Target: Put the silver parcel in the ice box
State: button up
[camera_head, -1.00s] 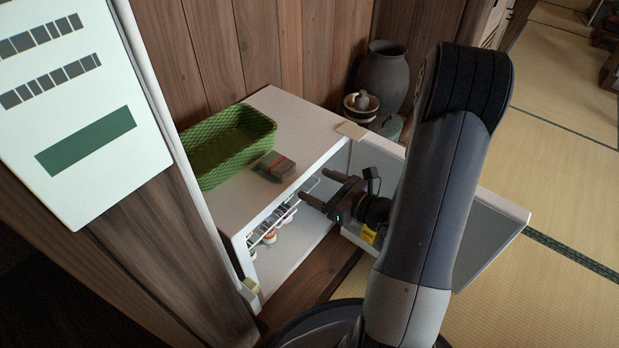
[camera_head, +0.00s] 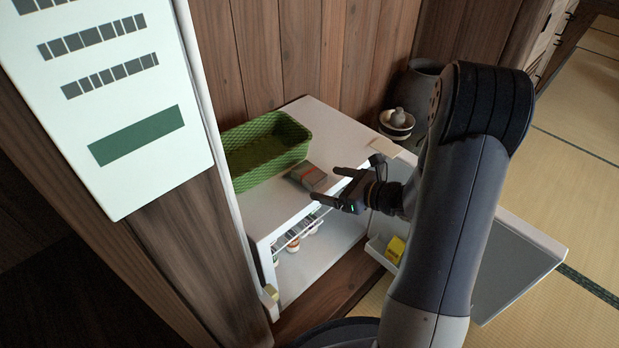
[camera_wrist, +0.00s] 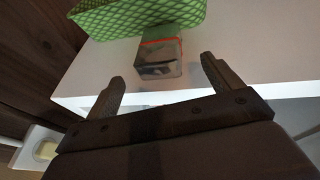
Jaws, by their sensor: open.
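The silver parcel (camera_head: 309,177), a small grey box with a red band, lies on top of the white ice box (camera_head: 281,208), beside the green basket. The ice box's door (camera_head: 499,262) stands open to the right, and its inside shows a wire shelf with small items. My gripper (camera_head: 329,185) is open and empty, just right of the parcel near the top's front edge. In the wrist view the parcel (camera_wrist: 158,58) lies ahead, beyond and between the two fingertips (camera_wrist: 163,74), apart from them.
A green woven basket (camera_head: 263,150) stands on the ice box top behind the parcel. A yellow item (camera_head: 395,249) sits in the door's shelf. Stacked bowls (camera_head: 397,122) and a dark jar (camera_head: 415,88) stand behind at the right. A white panel (camera_head: 110,95) blocks the left side.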

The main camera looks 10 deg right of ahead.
aim_at(323, 181)
jog(key=b+x, duration=0.2)
jog(key=x, duration=0.3)
jog(key=shift+r, duration=0.1)
jog(key=shift+c, duration=0.3)
